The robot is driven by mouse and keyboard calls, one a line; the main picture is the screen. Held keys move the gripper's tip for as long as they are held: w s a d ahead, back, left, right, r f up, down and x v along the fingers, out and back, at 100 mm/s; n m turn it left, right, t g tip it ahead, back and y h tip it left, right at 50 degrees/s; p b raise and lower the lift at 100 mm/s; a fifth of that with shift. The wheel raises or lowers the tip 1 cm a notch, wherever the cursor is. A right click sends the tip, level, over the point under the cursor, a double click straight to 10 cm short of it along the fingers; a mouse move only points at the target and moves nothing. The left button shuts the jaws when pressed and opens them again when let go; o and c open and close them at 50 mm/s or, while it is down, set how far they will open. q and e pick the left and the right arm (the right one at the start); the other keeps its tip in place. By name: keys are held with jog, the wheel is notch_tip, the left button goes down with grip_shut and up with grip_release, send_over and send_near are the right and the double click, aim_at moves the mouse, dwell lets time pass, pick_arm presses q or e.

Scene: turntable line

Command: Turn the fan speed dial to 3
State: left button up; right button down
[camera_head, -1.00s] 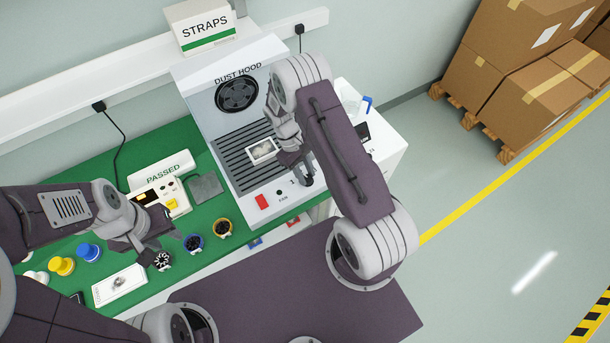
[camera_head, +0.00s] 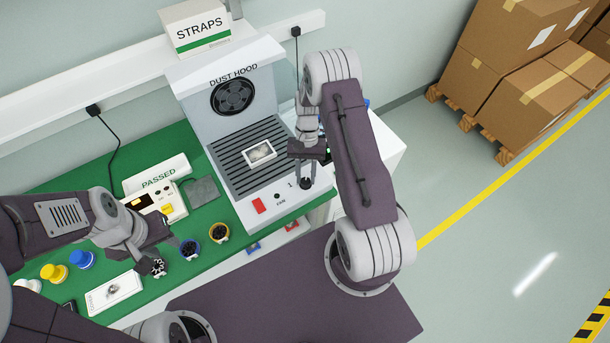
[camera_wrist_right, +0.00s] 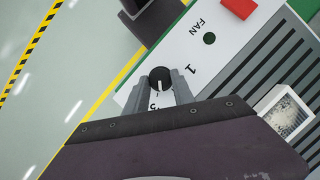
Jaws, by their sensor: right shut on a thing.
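The fan speed dial (camera_head: 306,184) is a small black knob on the white front panel of the dust hood (camera_head: 245,150), right of the FAN label. In the right wrist view the dial (camera_wrist_right: 160,78) shows a white pointer line, with a printed 1 to its right and a partly hidden 3 just below it. The pointer leans toward the lower side, but its exact mark is unclear. My right gripper (camera_head: 306,172) is shut on the dial, with one finger on each side. My left gripper (camera_head: 148,252) hangs over the green bench; its fingertips are unclear.
A red switch (camera_head: 259,206) sits left of the dial.

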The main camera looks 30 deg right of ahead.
jog(key=shift+s+m+t+y, duration=0.15)
jog(key=shift+m+y, duration=0.15)
jog(key=shift+m, duration=0.5)
jog(key=shift+s+m+t+y, duration=0.15)
jog(key=shift+m+y, duration=0.15)
jog(key=shift+m, duration=0.5)
jog(key=shift+w, duration=0.1)
jog(key=c, duration=1.1)
grip_release()
jog(key=shift+w+d+r, duration=0.15)
jog(key=shift+w+r, duration=0.05)
jog(key=shift+r, duration=0.05)
jog(key=b+v, duration=0.1)
jog(key=v, duration=0.7)
jog(key=shift+s+r, duration=0.15)
jog(key=shift+r, duration=0.1)
